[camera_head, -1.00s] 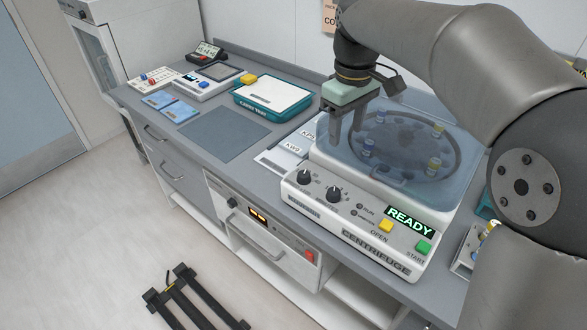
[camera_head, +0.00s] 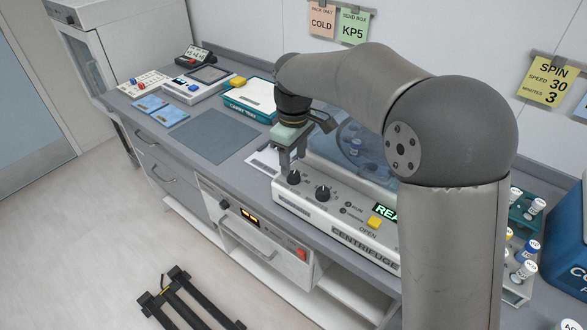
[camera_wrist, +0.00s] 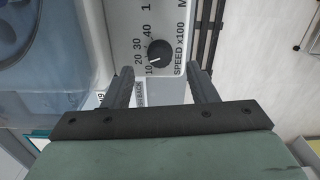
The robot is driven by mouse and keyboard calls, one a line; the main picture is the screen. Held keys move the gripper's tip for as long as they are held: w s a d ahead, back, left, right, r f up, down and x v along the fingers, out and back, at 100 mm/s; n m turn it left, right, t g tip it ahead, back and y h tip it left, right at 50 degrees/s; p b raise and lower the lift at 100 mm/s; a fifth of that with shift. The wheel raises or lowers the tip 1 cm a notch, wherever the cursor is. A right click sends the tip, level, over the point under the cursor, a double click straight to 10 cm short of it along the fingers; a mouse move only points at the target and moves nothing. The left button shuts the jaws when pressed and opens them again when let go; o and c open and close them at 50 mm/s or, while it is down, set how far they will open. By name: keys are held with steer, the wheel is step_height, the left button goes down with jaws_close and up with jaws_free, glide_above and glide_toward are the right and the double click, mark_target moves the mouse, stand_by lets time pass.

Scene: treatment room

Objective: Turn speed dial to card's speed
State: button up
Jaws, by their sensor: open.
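The speed dial (camera_head: 293,177) is the left black knob on the centrifuge's front panel. In the wrist view the speed dial (camera_wrist: 160,53) stands beside marks 10 to 40 under "SPEED x100"; its white pointer is toward the low end, near 10. The yellow SPIN card (camera_head: 552,82) on the wall reads speed 30, minutes 3. My gripper (camera_head: 291,164) is open and empty, fingers pointing down just above the speed dial. In the wrist view my gripper's fingertips (camera_wrist: 160,70) lie either side of the dial; I cannot tell any contact.
The minutes dial (camera_head: 322,193) sits close to the right of the speed dial. The yellow OPEN button (camera_head: 374,222) is farther right, and the clear centrifuge lid (camera_head: 345,150) is behind. A grey mat (camera_head: 213,135) on the counter to the left is bare. Tube racks stand at right.

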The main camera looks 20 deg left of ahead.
mark_target(293, 174)
steer(key=shift+f, duration=2.3)
steer(key=shift+c, duration=0.2)
steer(key=c, duration=0.9)
steer(key=m, duration=0.4)
steer(key=shift+r+m, duration=0.1)
steer(key=shift+m, duration=1.7)
